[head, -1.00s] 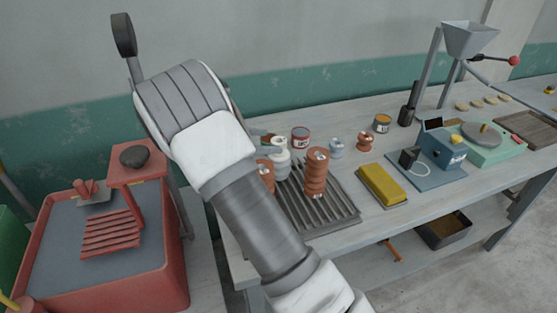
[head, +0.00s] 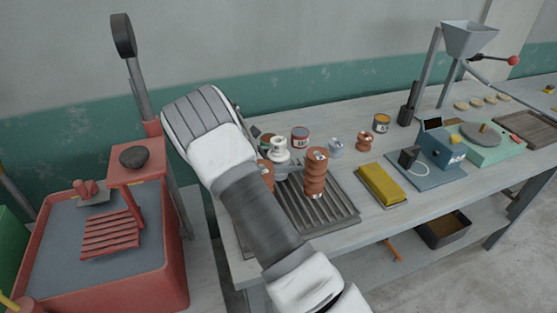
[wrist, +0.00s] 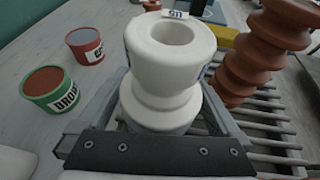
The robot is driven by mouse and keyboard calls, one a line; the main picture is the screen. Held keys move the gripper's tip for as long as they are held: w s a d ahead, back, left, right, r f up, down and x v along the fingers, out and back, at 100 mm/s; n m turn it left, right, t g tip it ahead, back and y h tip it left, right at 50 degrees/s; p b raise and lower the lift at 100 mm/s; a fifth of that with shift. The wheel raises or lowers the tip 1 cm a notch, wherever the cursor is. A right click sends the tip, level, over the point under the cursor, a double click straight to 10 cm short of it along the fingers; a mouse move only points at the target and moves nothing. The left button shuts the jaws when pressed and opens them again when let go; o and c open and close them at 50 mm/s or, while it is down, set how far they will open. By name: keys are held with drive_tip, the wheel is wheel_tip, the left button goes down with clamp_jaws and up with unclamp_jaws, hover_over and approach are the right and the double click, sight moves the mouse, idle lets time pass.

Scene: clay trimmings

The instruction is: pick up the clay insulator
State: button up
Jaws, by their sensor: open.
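A white spool-shaped insulator (wrist: 165,60) with a small label on its rim stands upright; it also shows in the head view (head: 279,150). My gripper (wrist: 165,88) is open, with its grey fingers on either side of the white insulator's lower part. Contact cannot be told. A tall ribbed terracotta insulator (head: 316,172) stands on the slatted rack (head: 325,212), right of my gripper; it also shows in the wrist view (wrist: 262,55). Another terracotta piece (head: 266,170) is partly hidden by my arm. A short terracotta insulator (head: 364,141) stands farther back.
Red (wrist: 85,45) and green (wrist: 49,88) labelled tins stand left of the gripper in the wrist view. A yellow block (head: 382,184) and a blue device (head: 440,150) sit right of the rack. A red tub (head: 175,270) stands at left.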

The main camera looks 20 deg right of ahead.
clamp_jaws()
idle(0.5)
drive_tip(key=shift+r, duration=0.15)
